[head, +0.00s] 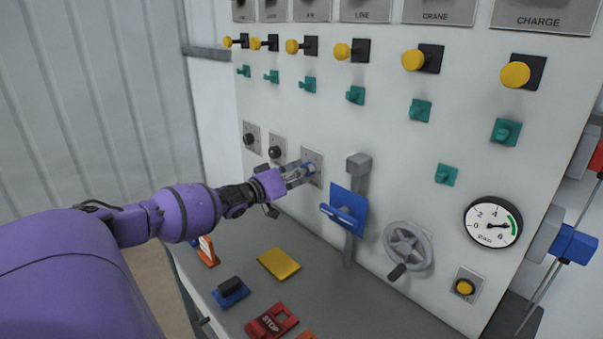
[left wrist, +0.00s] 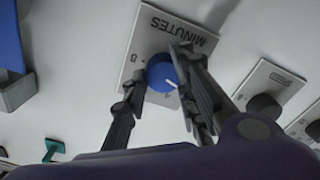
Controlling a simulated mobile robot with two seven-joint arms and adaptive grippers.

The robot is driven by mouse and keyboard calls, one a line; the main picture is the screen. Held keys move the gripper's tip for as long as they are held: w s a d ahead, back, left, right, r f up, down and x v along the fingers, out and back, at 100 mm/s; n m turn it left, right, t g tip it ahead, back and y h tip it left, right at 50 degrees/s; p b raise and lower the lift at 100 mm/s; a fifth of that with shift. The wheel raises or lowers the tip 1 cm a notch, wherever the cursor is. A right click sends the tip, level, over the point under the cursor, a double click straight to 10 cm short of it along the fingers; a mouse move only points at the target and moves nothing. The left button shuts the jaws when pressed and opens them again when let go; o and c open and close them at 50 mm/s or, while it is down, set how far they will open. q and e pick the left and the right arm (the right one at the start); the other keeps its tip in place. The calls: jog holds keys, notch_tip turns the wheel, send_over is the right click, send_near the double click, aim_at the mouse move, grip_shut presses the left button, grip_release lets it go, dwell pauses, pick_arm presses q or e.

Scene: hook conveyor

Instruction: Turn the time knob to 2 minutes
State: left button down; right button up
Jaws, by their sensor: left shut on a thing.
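The time knob is a blue round knob (left wrist: 160,76) with a white pointer mark, on a grey plate (left wrist: 150,30) lettered MINUTES in the left wrist view. That picture is turned, so the lettering appears upside down. The white mark points toward the lower right there; the small scale figures are too partly hidden to read the setting. My left gripper (left wrist: 163,85) has one finger on each side of the knob and is shut on it. In the head view, the left gripper (head: 303,172) reaches the plate from the left and covers most of the knob. My right gripper is not in view.
Two black knobs on plates (head: 275,151) sit left of the time knob. A blue-plated lever (head: 344,210), a grey handwheel (head: 408,247) and a gauge (head: 493,222) are to its right. Yellow-knobbed switches (head: 342,50) line the panel above. A desk with a yellow block (head: 279,264) lies below.

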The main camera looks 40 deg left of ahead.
pick_arm(q)
jog(key=shift+d+n, duration=0.25)
jog(key=shift+n, duration=0.75)
jog(key=c, duration=1.5)
grip_release()
jog(key=shift+c, duration=0.2)
jog(key=shift+r, duration=0.1)
jog(key=shift+s+a, duration=0.1)
jog(key=s, duration=1.1)
jog(key=shift+s+a, duration=0.4)
jog(key=shift+a, duration=0.05)
jog(key=shift+f, duration=0.2)
